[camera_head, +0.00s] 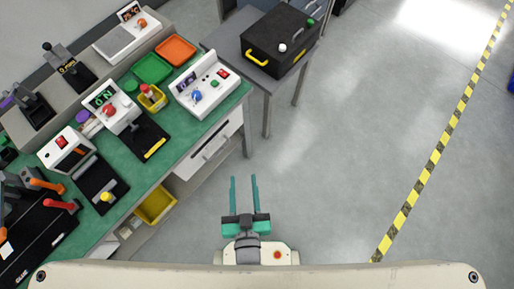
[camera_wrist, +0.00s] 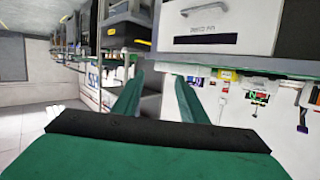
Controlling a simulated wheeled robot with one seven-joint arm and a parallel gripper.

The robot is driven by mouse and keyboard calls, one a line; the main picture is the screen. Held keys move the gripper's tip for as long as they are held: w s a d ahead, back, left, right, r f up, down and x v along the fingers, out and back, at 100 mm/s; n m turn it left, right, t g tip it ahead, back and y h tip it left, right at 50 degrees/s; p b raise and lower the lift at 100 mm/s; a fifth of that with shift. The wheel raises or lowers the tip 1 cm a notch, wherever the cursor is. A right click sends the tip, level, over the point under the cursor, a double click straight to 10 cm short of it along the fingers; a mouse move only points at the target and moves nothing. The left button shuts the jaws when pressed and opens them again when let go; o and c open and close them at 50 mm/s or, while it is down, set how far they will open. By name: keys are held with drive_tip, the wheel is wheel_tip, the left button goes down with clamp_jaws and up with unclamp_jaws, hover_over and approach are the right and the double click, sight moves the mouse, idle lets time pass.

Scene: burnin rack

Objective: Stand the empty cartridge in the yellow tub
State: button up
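A small yellow tub (camera_head: 158,104) stands on the green bench top, with a red-topped item (camera_head: 147,90) upright in it. I cannot tell whether that item is a cartridge, and no cartridge is clearly marked empty. A larger yellow bin (camera_head: 155,204) sits low under the bench. My gripper (camera_head: 244,180) is over the open floor, right of the bench and well away from the small tub. Its two green fingers are apart with nothing between them. In the wrist view my gripper (camera_wrist: 158,78) also shows parted, empty fingers; the small tub cannot be made out there.
The bench (camera_head: 185,150) carries several devices, including a white control box (camera_head: 207,84), a green tray (camera_head: 153,68) and an orange tray (camera_head: 176,50). A black case (camera_head: 280,42) with a yellow handle sits on a side table. The floor (camera_head: 340,130) to the right is clear.

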drive_tip(key=s+d+r+h, duration=0.1)
drive_tip(key=s+d+r, duration=0.1)
drive_tip(key=s+d, duration=0.2)
drive_tip(key=s, duration=0.2)
drive_tip(key=shift+s+r+m, duration=0.3)
drive_tip(key=shift+s+r, duration=0.05)
drive_tip(key=shift+r, duration=0.05)
drive_tip(key=shift+c, duration=1)
drive_tip(key=shift+a, duration=0.15)
